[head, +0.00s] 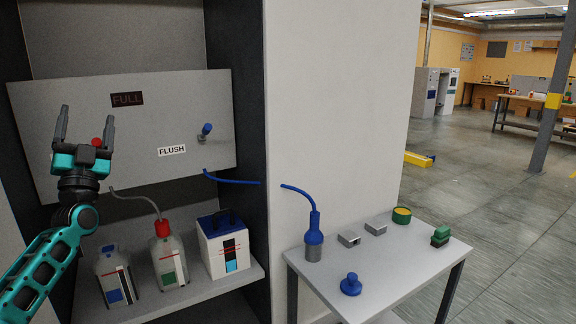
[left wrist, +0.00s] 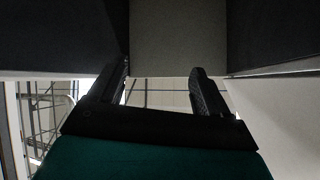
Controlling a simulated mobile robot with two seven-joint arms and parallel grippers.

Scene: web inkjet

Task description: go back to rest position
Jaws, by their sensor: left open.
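My left gripper (head: 84,128) is raised in front of the left part of a grey panel (head: 150,130). Its two fingers point up and stand apart with nothing between them. In the left wrist view the open fingers (left wrist: 160,95) also show empty, with dark and grey cabinet surfaces ahead of them. A red knob (head: 97,142) shows just beside the gripper in the head view. My right gripper is in neither view.
Below the panel, a shelf (head: 205,285) holds a blue-labelled bottle (head: 116,278), a red-capped bottle (head: 168,258) and a white box (head: 224,245). Right of the cabinet, a small table (head: 400,262) bears a blue-capped bottle (head: 313,240) and several small parts. Open floor lies beyond.

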